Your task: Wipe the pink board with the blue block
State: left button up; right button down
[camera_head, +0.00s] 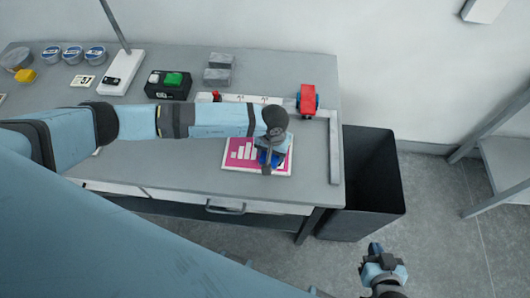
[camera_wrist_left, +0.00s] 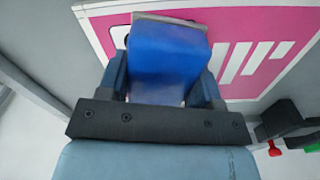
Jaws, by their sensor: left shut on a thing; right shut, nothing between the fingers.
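The pink board (camera_head: 238,155) with white bar shapes and a white edge lies flat near the front right of the table. My left gripper (camera_head: 268,160) is over the right part of the board, pointing down. It is shut on the blue block (camera_wrist_left: 167,62), which shows between the fingers in the left wrist view. The board (camera_wrist_left: 262,28) fills the background there. The block is at the board's surface or just above it; contact cannot be told. My right gripper (camera_head: 376,258) is shut and empty, away from the table at the lower right.
A red and blue object (camera_head: 307,99) stands behind the board beside a grey strip (camera_head: 335,150) along the table's right edge. Grey blocks (camera_head: 218,70), a black box with a green button (camera_head: 172,84) and several tins (camera_head: 73,55) stand further back. A black bin (camera_head: 365,180) stands right of the table.

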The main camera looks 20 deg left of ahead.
pick_arm(q)
jog(key=shift+d+f, duration=0.25)
jog(key=shift+d, duration=0.2)
jog(key=shift+c, duration=0.4)
jog(key=shift+s, duration=0.1)
jog(key=shift+r, duration=0.45)
jog(key=r+p, duration=0.1)
jog(key=r, duration=0.1)
jog(key=r+p, duration=0.1)
jog(key=r, duration=0.1)
jog(key=shift+w+r, duration=0.2)
jog(key=shift+r, duration=0.45)
jog(key=shift+r+p, duration=0.85)
jog(key=shift+r, duration=0.65)
